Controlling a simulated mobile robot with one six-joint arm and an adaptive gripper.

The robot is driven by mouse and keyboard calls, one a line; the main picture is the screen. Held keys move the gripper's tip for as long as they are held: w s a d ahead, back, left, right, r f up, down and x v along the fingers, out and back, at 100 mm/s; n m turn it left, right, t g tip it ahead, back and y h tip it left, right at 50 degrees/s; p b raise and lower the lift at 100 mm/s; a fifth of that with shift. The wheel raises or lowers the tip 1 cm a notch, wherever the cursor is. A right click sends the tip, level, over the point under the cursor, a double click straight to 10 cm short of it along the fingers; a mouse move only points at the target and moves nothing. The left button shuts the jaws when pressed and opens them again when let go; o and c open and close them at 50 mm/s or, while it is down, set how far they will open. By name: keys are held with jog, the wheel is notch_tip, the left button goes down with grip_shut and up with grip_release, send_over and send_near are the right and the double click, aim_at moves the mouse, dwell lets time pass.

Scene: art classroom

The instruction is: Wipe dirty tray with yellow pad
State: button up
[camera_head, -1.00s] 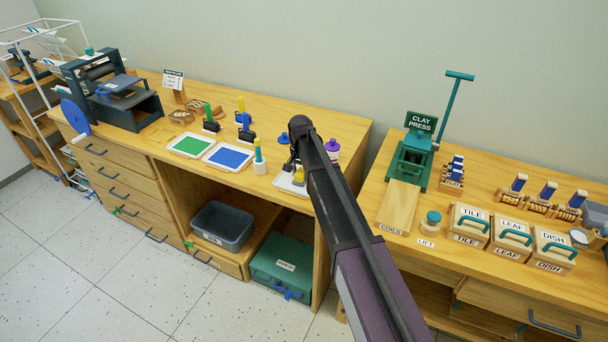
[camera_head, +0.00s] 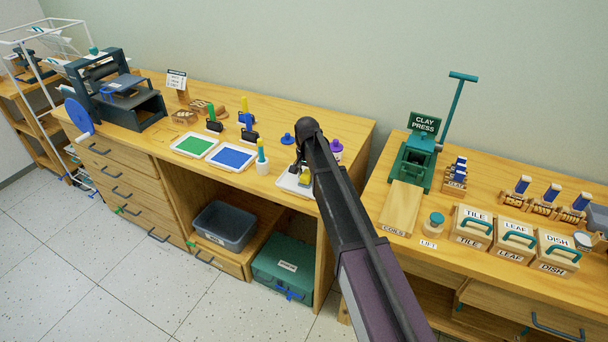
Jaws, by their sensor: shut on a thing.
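A white tray (camera_head: 289,184) lies near the front edge of the left wooden table, partly hidden behind my arm. My gripper (camera_head: 301,172) is over this tray, pointing down, and is shut on the yellow pad (camera_head: 305,178). Only a small part of the pad shows beside my arm. It is at or just above the tray's surface; I cannot tell whether they touch. Any dirt on the tray is too small to make out. Two more trays, one green (camera_head: 193,145) and one blue (camera_head: 231,157), lie to the left.
Rollers on stands (camera_head: 247,127) are at the back. A gap separates the right table (camera_head: 366,235).

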jog(key=shift+s+d, duration=0.25)
jog(key=shift+d, duration=0.35)
jog(key=shift+s+d, duration=0.2)
jog(key=shift+d, duration=0.4)
jog(key=shift+s, duration=0.1)
jog(key=shift+a, duration=0.1)
jog(key=shift+w+a, duration=0.35)
jog(key=shift+a, duration=0.5)
jog(key=shift+w+a, duration=0.35)
jog(key=shift+a, duration=0.5)
jog(key=shift+s+d+f, duration=0.1)
jog(key=shift+s+d, duration=0.05)
jog(key=shift+d, duration=0.1)
jog(key=shift+s+d, duration=0.25)
jog(key=shift+d, duration=0.5)
jog(key=shift+s+d, duration=0.25)
jog(key=shift+d, duration=0.5)
